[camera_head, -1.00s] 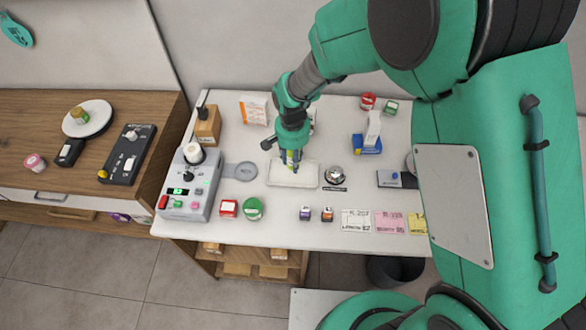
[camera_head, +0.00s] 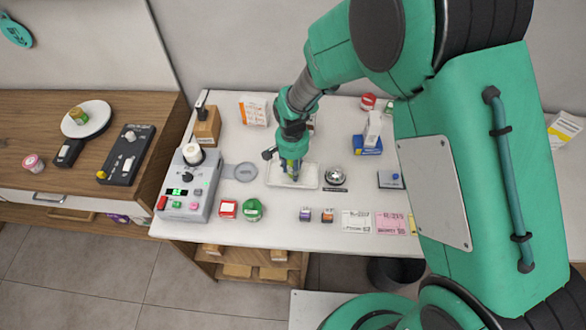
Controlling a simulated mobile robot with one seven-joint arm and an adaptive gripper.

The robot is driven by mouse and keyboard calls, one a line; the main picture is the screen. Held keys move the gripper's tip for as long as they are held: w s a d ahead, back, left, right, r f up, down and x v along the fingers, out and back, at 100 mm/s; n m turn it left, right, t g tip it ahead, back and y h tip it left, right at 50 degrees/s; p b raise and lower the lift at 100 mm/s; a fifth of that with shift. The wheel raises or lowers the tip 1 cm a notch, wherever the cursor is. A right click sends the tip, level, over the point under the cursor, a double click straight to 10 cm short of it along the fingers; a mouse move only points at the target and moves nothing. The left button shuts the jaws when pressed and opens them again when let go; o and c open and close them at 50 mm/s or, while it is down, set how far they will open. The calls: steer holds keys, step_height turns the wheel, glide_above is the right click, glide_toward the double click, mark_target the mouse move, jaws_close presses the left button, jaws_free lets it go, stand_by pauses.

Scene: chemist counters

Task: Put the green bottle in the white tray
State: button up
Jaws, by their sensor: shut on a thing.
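My gripper (camera_head: 292,168) is shut on a small green bottle (camera_head: 291,162), which is mostly hidden by the fingers. The gripper points down over the white tray (camera_head: 308,181), a shallow rectangular tray on the white counter. The bottle is low, at the tray's left-middle part. I cannot tell whether its bottom touches the tray floor.
A silver bell (camera_head: 335,176) stands just right of the tray. A round grey dish (camera_head: 245,172) and a grey control box (camera_head: 187,188) are to the left.

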steer(key=shift+f, duration=0.15)
steer(key=o, duration=1.2)
step_height(320, 180, up, 12)
steer(key=shift+a+r+p, duration=0.1)
steer(key=shift+r+p, duration=0.1)
steer(key=shift+p, duration=0.95)
